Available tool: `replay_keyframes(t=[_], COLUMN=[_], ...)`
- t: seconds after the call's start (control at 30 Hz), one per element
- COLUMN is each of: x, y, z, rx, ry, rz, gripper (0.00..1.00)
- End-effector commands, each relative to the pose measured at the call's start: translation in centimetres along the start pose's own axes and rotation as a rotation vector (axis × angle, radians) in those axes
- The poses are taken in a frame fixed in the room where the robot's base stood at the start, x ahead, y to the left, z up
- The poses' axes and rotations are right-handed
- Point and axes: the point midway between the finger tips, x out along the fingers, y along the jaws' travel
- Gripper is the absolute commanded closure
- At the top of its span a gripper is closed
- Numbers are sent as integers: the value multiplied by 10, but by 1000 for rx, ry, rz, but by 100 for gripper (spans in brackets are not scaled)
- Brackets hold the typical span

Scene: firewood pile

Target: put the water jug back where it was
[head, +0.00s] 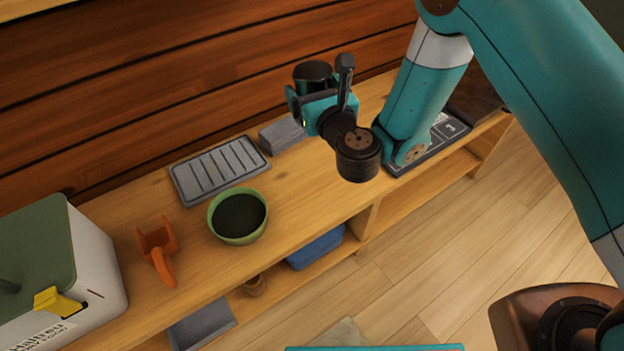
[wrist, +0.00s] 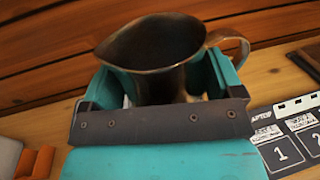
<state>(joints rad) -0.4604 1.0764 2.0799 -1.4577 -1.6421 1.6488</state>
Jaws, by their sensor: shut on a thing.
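The water jug (wrist: 155,45) is a dark, brassy metal vessel with a wide spouted rim and a loop handle on its right in the wrist view. My gripper (wrist: 162,88) is shut on its body, with one teal finger on each side. The jug looks upright, and its lower part is hidden behind the gripper. In the head view the dark jug (head: 313,72) shows at the far side of my gripper (head: 316,98), above the back of the wooden bench. I cannot tell whether its base touches the bench.
A dark board with numbered cards (head: 446,128) lies right of my gripper. To the left are a grey block (head: 281,134), a slatted grey tray (head: 184,188), a green bowl (head: 239,237), an orange scoop-like object (head: 160,250) and a white, green-lidded box (head: 98,262). A plank wall stands behind.

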Motion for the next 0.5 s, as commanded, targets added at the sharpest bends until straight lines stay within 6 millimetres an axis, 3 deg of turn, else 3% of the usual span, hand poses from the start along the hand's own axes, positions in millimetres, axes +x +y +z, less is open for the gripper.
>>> replay_keyframes(t=[0.13, 0.5], x=[1, 1], y=[7, 10], z=[-27, -126], rx=[19, 17], ry=[-11, -9], rz=[5, 4], gripper=[43, 43])
